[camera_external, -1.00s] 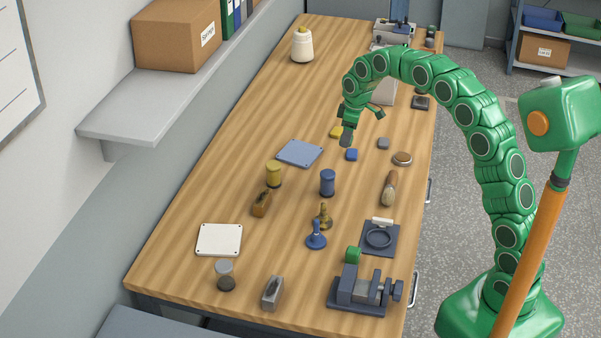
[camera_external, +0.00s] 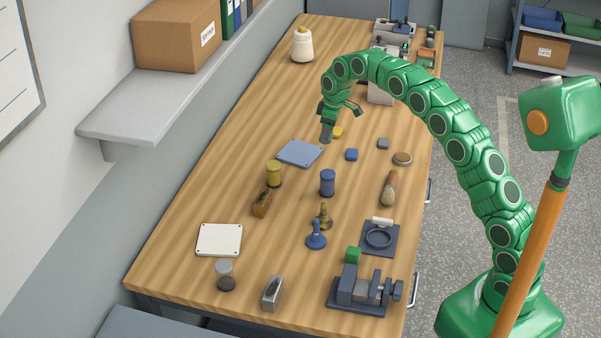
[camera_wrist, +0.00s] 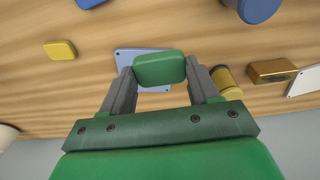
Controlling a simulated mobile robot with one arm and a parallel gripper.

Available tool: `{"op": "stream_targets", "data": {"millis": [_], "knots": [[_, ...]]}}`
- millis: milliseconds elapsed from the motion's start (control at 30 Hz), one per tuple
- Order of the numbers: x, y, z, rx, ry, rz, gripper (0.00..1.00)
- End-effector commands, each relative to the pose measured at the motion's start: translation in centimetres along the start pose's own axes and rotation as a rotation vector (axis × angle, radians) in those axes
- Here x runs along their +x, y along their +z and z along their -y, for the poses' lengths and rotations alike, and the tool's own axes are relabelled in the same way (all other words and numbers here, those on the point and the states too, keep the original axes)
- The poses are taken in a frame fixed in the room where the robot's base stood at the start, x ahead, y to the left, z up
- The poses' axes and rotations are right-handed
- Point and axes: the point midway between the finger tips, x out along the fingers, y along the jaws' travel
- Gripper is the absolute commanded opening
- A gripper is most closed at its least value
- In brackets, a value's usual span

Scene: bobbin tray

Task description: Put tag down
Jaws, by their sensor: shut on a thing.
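My gripper (camera_external: 326,138) is shut on a green tag (camera_wrist: 160,70), which sits between the two grey fingertips in the wrist view. The held tag cannot be made out in the external view. The gripper hangs above the table near the right back corner of a flat blue plate (camera_external: 297,154). In the wrist view this plate (camera_wrist: 127,58) lies below and behind the green tag, partly hidden by it and the fingers. A yellow tag (camera_external: 338,132), a blue tag (camera_external: 351,155) and a grey tag (camera_external: 383,143) lie on the table to the right.
A yellow bobbin (camera_external: 274,174) and a blue bobbin (camera_external: 327,183) stand in front of the plate.

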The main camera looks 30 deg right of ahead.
Motion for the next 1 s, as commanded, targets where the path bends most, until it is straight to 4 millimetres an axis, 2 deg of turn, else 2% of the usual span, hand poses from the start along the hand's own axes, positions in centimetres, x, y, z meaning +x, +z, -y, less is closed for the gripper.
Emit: {"op": "stream_targets", "data": {"millis": [467,1000], "knots": [[2.2,-2.9,-2.1,-0.001,0.0,-0.001,0.32],[6.3,-5.0,-4.1,0.0,0.001,-0.002,0.32]]}}
